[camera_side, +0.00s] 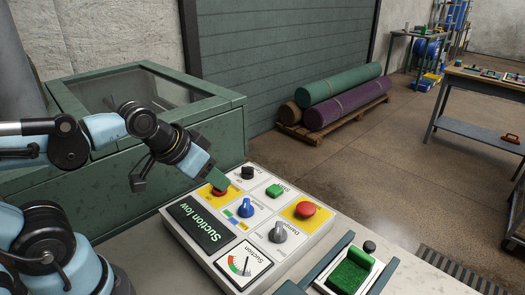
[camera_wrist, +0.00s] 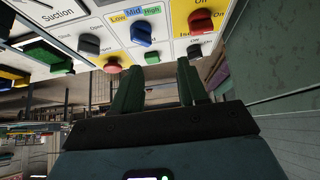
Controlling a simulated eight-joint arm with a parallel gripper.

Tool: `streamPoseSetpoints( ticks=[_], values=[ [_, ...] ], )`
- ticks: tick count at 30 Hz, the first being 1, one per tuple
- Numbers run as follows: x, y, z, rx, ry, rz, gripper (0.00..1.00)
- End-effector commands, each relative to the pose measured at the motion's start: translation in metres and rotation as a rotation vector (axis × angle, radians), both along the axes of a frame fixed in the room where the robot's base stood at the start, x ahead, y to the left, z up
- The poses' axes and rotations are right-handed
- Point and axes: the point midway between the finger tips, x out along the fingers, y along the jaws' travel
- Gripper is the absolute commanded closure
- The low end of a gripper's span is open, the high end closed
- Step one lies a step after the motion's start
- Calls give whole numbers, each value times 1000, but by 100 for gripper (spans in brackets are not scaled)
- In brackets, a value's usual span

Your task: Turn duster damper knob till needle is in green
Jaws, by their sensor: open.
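A grey damper knob (camera_side: 277,232) stands on the sloped control panel (camera_side: 300,247), to the right of a blue selector knob (camera_side: 245,207). In the wrist view the grey knob (camera_wrist: 89,43) sits left of centre, between Open and Shut marks. The suction gauge (camera_side: 243,264) is at the panel's near edge; its needle is too small to read against the coloured arc. The dark display (camera_side: 200,225) reads "Suction low". My gripper (camera_side: 222,182) is open and empty above the panel's far left, away from the grey knob. Its two green fingers (camera_wrist: 160,76) are spread apart.
A red knob (camera_side: 219,190) on yellow and a black knob (camera_side: 247,172) stand close to my fingers. A green button (camera_side: 274,190) and a red mushroom button (camera_side: 306,209) also stand up. A green brush block (camera_side: 349,274) is at the right.

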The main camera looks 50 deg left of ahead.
Motion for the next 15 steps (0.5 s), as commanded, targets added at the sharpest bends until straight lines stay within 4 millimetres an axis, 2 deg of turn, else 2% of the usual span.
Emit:
streamPoseSetpoints(
  ticks=[15],
  values=[
    [3, -4, 3, -17, 20, 12, 57]
  ],
)
